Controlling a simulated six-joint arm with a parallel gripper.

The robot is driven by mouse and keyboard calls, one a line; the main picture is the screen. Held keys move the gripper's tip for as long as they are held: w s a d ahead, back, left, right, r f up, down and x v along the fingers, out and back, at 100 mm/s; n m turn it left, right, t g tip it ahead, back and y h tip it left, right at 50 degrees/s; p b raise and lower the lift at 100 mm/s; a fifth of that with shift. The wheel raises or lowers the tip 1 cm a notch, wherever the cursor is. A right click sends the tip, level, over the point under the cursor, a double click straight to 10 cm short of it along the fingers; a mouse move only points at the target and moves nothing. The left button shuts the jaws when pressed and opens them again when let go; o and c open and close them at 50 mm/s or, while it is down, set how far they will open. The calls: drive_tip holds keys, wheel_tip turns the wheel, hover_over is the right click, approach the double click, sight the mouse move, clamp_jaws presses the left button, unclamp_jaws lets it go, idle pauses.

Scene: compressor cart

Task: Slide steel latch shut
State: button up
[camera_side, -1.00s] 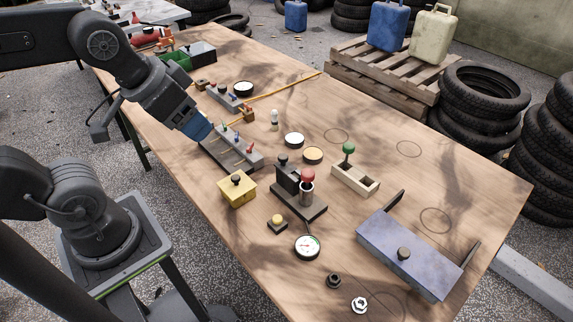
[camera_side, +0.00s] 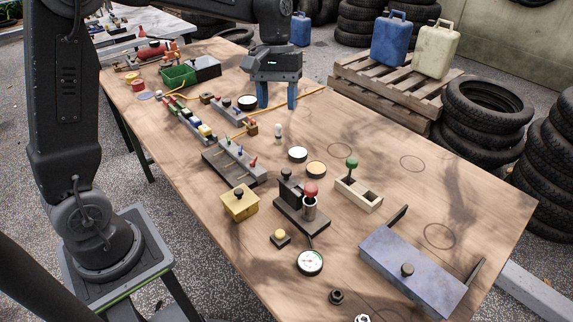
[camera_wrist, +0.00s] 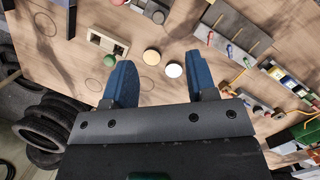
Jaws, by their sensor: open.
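My gripper (camera_side: 277,98) points down near the table's far edge, its two blue fingers apart with nothing between them. In the wrist view its fingers (camera_wrist: 160,75) are also spread and empty. I cannot tell for sure which part is the steel latch. One candidate is the grey slotted plate with coloured pegs (camera_side: 235,160), left of and nearer than my gripper; it also shows in the wrist view (camera_wrist: 238,38). Another is the grey bar with small brown end blocks (camera_side: 229,109), left of my gripper. No finger visibly touches either.
A yellow box (camera_side: 240,206), a dark stand with a red knob (camera_side: 300,207), a green-knobbed tray (camera_side: 359,194), a gauge (camera_side: 310,262) and a blue-grey box (camera_side: 412,270) occupy the nearer table. Round lids (camera_side: 298,154) lie mid-table. The right side has free room.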

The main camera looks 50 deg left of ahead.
drive_tip(key=n+g+h, duration=0.1)
drive_tip(key=n+g, duration=0.1)
approach(286, 170)
drive_tip(key=x, duration=0.8)
drive_tip(key=shift+s+d+f, duration=0.15)
drive_tip(key=shift+f, duration=0.15)
clamp_jaws()
